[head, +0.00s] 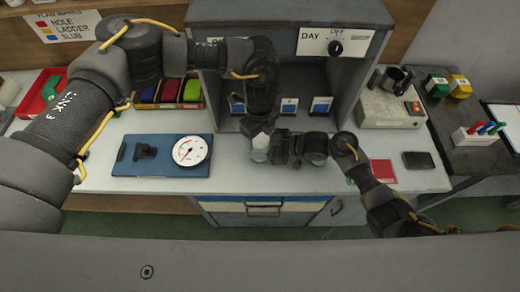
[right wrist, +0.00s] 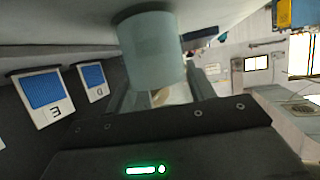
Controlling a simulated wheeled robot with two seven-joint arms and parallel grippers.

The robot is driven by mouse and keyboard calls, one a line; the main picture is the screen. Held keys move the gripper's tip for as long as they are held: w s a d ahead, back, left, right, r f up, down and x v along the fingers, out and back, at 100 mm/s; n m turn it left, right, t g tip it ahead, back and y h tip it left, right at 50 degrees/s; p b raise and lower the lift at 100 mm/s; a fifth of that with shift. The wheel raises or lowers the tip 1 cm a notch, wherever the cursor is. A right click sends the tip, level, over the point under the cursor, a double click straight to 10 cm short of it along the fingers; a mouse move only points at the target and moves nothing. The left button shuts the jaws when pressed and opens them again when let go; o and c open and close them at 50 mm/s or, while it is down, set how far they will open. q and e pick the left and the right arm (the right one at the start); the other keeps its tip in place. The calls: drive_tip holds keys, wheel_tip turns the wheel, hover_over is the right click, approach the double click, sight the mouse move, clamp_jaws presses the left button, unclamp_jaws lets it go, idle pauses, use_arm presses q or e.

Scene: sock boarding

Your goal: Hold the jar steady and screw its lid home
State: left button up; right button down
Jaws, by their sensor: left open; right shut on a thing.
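The jar (head: 260,152) is a pale blue-green cylinder standing on the bench in front of the grey booth. In the right wrist view the jar (right wrist: 152,50) shows large between the fingers, its base against the pale surface at the top of that tilted picture. My right gripper (head: 273,149) reaches in from the right and is shut on the jar's side. My left gripper (head: 261,127) comes down from above, open, just over the jar's top. The lid cannot be made out; the left gripper covers the jar's top in the head view.
A blue board with a dial gauge (head: 188,151) lies left of the jar. The grey booth (head: 366,80) holds small blue-and-white cards. A red card (head: 384,171) and a dark flat block (head: 418,160) lie to the right. Coloured blocks sit in a tray (head: 170,92) at the back left.

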use_arm(q)
drive_tip(key=shift+f, duration=0.1)
drive_tip(key=c, duration=1)
drive_tip(key=shift+m, duration=0.8)
drive_tip(key=o, duration=1.1)
drive_tip(key=shift+c, duration=0.2)
